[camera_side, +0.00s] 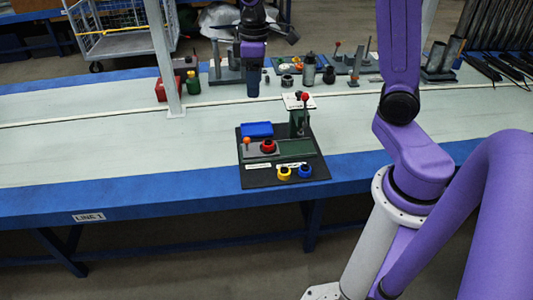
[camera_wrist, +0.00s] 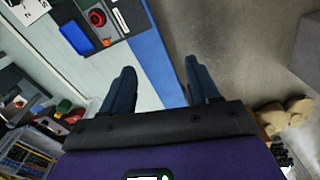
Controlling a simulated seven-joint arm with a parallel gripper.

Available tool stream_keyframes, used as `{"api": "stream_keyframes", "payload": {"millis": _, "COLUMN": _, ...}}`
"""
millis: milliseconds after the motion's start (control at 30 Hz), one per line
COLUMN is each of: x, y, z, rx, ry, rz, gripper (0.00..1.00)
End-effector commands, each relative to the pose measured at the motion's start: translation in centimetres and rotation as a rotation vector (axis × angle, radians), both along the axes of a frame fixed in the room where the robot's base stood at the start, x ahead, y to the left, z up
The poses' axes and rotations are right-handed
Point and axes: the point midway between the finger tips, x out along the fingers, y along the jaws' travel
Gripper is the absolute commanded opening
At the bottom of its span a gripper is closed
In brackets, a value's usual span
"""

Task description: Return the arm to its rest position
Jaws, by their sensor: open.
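My gripper (camera_side: 253,88) hangs above the far half of the bench, behind and to the left of the black task board (camera_side: 318,170). In the wrist view its two fingers (camera_wrist: 160,75) are spread apart with nothing held between them. The board lies on the near part of the bench. It carries a blue tray (camera_side: 257,130), a red round part (camera_side: 268,146), a yellow part (camera_side: 284,173), a blue round part (camera_side: 305,171) and a green upright block (camera_side: 299,122). The blue tray also shows at the top left of the wrist view (camera_wrist: 77,38).
Several bottles, stands and small parts line the back of the bench, including a grey bottle (camera_side: 309,70) and a green can (camera_side: 193,83). A white post (camera_side: 163,55) rises at the left. The bench left of the board is clear. A wire cart (camera_side: 122,30) stands behind.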

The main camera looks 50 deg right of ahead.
Motion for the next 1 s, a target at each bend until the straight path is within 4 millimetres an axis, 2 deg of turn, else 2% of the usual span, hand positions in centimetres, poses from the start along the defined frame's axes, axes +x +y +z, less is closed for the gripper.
{"api": "stream_keyframes", "payload": {"millis": 33, "x": -1.8, "y": 1.4, "z": 0.1, "rx": 0.001, "ry": -0.001, "rz": 0.040, "gripper": 0.61}}
{"api": "stream_keyframes", "payload": {"millis": 100, "x": -4.0, "y": 3.0, "z": 0.1, "rx": 0.003, "ry": -0.003, "rz": 0.086, "gripper": 0.61}}
{"api": "stream_keyframes", "payload": {"millis": 300, "x": -10.8, "y": 6.1, "z": -0.2, "rx": 0.005, "ry": -0.005, "rz": 0.220, "gripper": 0.61}}
{"api": "stream_keyframes", "payload": {"millis": 433, "x": -15.4, "y": 7.0, "z": -0.6, "rx": 0.009, "ry": -0.006, "rz": 0.307, "gripper": 0.61}}
{"api": "stream_keyframes", "payload": {"millis": 600, "x": -20.7, "y": 6.9, "z": -1.5, "rx": 0.012, "ry": -0.007, "rz": 0.414, "gripper": 0.61}}
{"api": "stream_keyframes", "payload": {"millis": 700, "x": -23.1, "y": 6.4, "z": -2.0, "rx": 0.014, "ry": -0.007, "rz": 0.463, "gripper": 0.61}}
{"api": "stream_keyframes", "payload": {"millis": 800, "x": -24.6, "y": 6.0, "z": -2.3, "rx": 0.015, "ry": -0.006, "rz": 0.495, "gripper": 0.61}}
{"api": "stream_keyframes", "payload": {"millis": 1000, "x": -25.6, "y": 5.7, "z": -2.6, "rx": 0.015, "ry": -0.005, "rz": 0.517, "gripper": 0.61}}
